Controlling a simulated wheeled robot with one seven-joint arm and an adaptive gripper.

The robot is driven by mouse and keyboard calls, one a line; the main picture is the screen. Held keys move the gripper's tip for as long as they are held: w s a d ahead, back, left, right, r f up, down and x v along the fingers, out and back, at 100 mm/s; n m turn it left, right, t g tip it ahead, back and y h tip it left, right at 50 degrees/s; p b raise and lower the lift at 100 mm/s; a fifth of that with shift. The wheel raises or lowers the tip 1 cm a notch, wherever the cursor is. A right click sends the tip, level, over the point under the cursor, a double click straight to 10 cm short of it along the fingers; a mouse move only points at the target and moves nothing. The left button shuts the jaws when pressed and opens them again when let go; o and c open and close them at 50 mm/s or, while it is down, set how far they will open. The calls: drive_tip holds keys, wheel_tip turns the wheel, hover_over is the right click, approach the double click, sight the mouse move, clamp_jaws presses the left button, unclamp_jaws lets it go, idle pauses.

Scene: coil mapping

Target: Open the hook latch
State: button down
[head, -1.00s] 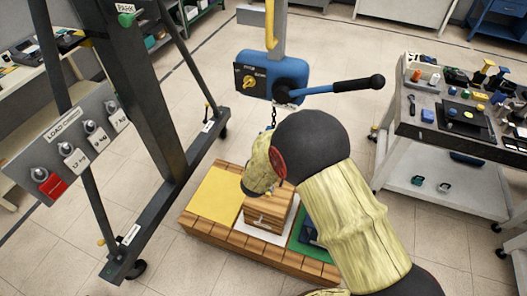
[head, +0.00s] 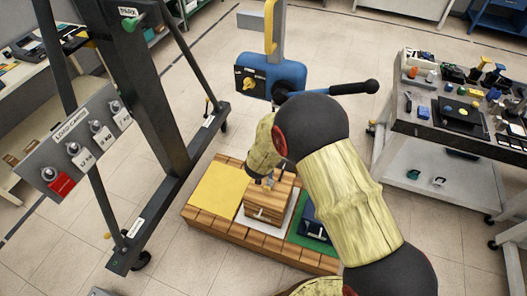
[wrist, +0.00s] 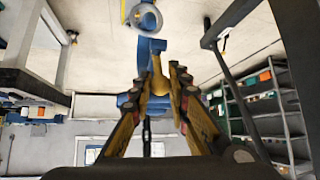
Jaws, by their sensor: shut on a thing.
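In the wrist view my gripper (wrist: 166,76) has its two yellow fingers with dark ribbed tips close together, shut on a small yellow piece (wrist: 157,82), apparently the hook latch. Blue hook parts (wrist: 152,47) show beside and beyond it, with a dark chain (wrist: 146,137) running from them. In the head view my arm's dark joint hides the hook and most of the gripper; only the dark gripper parts (head: 268,181) show just above the wooden crate. Whether the latch is open cannot be told.
The wooden crate (head: 266,203) stands on a pallet (head: 215,222) with coloured pads. A dark frame (head: 165,125) is at left, a tool cart (head: 440,125) at right.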

drive_tip(key=c, duration=1.7)
unclamp_jaws()
drive_tip(key=shift+r, duration=0.1)
drive_tip(key=v, duration=1.2)
drive_tip(key=shift+a, duration=0.1)
